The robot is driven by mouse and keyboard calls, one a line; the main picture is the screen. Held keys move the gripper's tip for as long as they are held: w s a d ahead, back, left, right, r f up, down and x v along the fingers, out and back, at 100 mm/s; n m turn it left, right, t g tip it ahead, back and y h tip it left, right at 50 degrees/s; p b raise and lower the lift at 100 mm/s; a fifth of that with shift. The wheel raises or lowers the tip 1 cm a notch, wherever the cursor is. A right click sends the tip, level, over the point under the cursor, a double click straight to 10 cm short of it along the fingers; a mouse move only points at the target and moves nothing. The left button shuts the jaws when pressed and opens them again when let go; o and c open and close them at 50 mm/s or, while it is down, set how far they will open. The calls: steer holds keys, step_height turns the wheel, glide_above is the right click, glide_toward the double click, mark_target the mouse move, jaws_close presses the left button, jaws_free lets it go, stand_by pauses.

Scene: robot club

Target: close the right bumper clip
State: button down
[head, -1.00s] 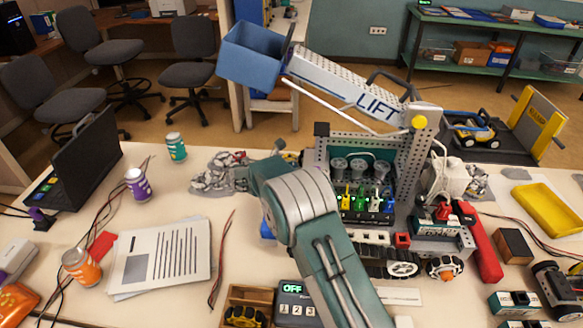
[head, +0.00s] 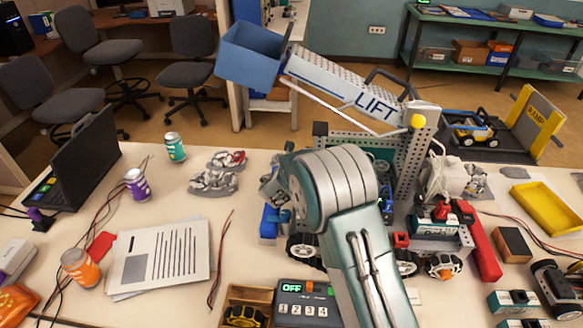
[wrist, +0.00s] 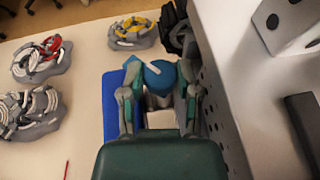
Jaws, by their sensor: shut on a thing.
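The lift robot (head: 350,88) stands on the table with its long arm raised. Its blue bumper (head: 268,224) shows at its left side, left of a black wheel; the blue plate also shows in the wrist view (wrist: 112,108). My gripper (head: 272,195) is beside that left side, above the bumper, partly hidden by my arm. In the wrist view, my gripper (wrist: 160,70) has its two fingers on either side of a rounded blue clip (wrist: 158,80) with a white mark, and is shut on it. The clip's lower part and its latch state are hidden.
The lift robot's perforated grey wall (wrist: 222,105) is close to my gripper's right. Cable coils (head: 214,178) lie to the left on the table. The table between papers and bumper is mostly clear.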

steer(key=shift+a, duration=0.1)
stand_by(0.3)
steer(key=shift+c, duration=1.6)
jaws_free()
steer(key=shift+w, duration=0.1)
